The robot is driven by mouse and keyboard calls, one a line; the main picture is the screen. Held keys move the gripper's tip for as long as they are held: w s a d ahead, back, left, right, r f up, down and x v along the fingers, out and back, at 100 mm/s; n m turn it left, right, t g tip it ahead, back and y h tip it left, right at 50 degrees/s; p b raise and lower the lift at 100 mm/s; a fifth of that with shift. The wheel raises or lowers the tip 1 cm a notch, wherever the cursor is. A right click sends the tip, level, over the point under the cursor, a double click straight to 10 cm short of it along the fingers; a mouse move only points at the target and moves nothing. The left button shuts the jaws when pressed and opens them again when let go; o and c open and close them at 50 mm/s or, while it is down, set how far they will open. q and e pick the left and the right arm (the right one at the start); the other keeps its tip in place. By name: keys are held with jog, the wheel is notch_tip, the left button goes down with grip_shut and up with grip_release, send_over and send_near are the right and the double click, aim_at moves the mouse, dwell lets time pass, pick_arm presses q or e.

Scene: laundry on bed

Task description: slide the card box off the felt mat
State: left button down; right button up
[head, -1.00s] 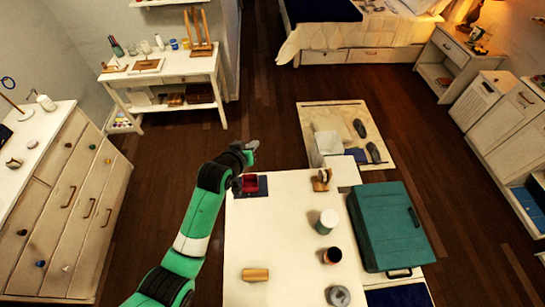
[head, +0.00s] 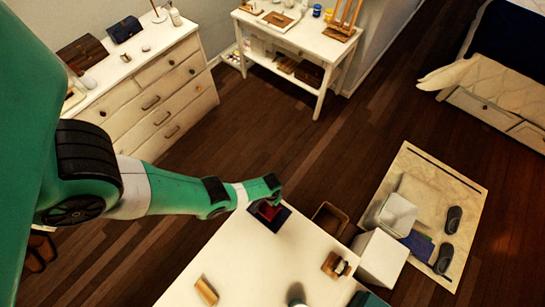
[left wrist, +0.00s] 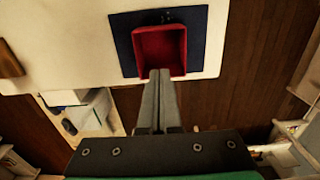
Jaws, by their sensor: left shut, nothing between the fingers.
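The card box is a small red open-topped box (left wrist: 160,47) lying on the dark blue felt mat (left wrist: 124,38) in the left wrist view. In the head view the red box (head: 267,210) and the mat (head: 283,218) sit at the far corner of the white table, partly hidden by my arm. My left gripper (left wrist: 160,74) is shut and empty. Its fingertips are at the middle of the box's near wall in the wrist view; I cannot tell whether they touch it. My right gripper is not in view.
The white table (head: 240,260) holds a wooden block (head: 206,291) and a wooden stand (head: 337,266), with bare surface between. A white box (head: 381,257) and an open brown container (head: 330,219) are beyond its edge. Dark floor lies past the mat's corner.

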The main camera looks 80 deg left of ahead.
aim_at(272, 208)
pick_arm(q)
jog(key=f+b, duration=0.3)
jog(key=b, duration=0.1)
jog(key=f+b, duration=0.3)
jog(key=f, duration=0.1)
jog(key=f+b, duration=0.4)
jog(key=shift+w+a+f+b, duration=0.15)
jog(key=shift+w+b, duration=0.15)
jog(key=shift+w, duration=0.05)
jog(key=r+p, duration=0.1)
jog(key=s+d+r+p, duration=0.1)
jog(key=p, duration=0.1)
jog(key=shift+s, duration=0.3)
jog(key=shift+s+d, duration=0.5)
jog(key=shift+d, duration=0.05)
jog(key=shift+s+d+f+p, duration=0.15)
jog(key=shift+s+d+p, duration=0.1)
jog(key=shift+p, duration=0.05)
